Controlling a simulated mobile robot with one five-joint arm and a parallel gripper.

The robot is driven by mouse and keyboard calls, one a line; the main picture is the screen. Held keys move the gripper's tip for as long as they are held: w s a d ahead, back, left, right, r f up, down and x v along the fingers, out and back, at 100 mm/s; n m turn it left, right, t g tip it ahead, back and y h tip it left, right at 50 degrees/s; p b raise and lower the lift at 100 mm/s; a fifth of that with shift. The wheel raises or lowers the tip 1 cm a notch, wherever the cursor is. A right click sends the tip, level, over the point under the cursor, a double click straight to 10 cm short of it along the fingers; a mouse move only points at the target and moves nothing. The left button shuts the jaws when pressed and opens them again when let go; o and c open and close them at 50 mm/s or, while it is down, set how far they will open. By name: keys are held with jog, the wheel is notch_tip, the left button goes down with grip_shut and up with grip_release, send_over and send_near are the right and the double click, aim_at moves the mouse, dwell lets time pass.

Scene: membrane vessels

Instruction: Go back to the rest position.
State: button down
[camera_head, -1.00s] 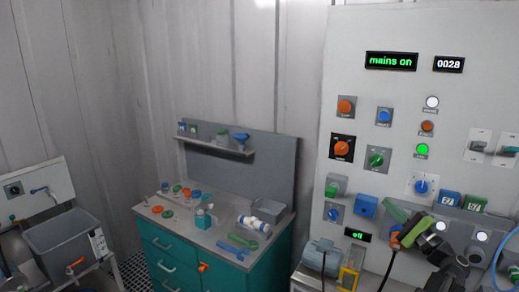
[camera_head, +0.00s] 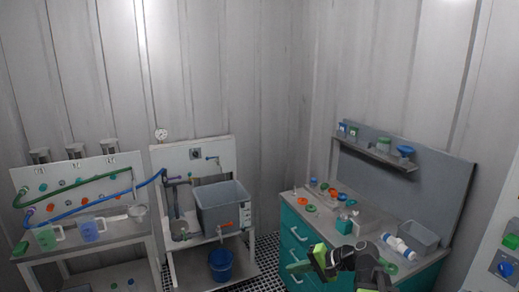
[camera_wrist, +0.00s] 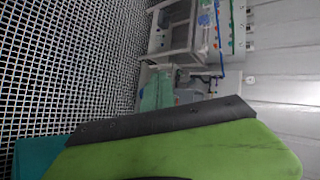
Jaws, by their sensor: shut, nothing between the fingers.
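My gripper (camera_head: 318,258) shows at the bottom of the head view, right of centre, as a green part on my dark arm. It overlaps the front of the teal drawer cabinet (camera_head: 300,222) in the picture; I cannot tell the gap between them. In the wrist view a green finger with a black edge (camera_wrist: 170,150) fills the bottom. The gripper is shut, with nothing seen held in it.
A bench with hoses and jugs (camera_head: 90,235) stands at the left. Next to it is a stand with a grey tank (camera_head: 222,203) and a blue bucket (camera_head: 220,265) below. Part of a control panel (camera_head: 508,240) shows at the right edge. Grated floor lies between stand and cabinet.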

jog(key=s+a+f+n+g+h, duration=0.4)
jog(key=s+a+f+h, duration=0.1)
jog(key=s+a+f, duration=0.25)
jog(key=s+d+f+n+h, duration=0.1)
jog(key=d+h, duration=0.1)
jog(key=d, duration=0.3)
jog(key=d+f+g+h, duration=0.1)
jog(key=d+f+h, duration=0.1)
jog(key=d, duration=0.4)
jog(key=shift+s+n+h, duration=0.4)
jog(key=shift+h, duration=0.1)
jog(key=shift+d, duration=0.15)
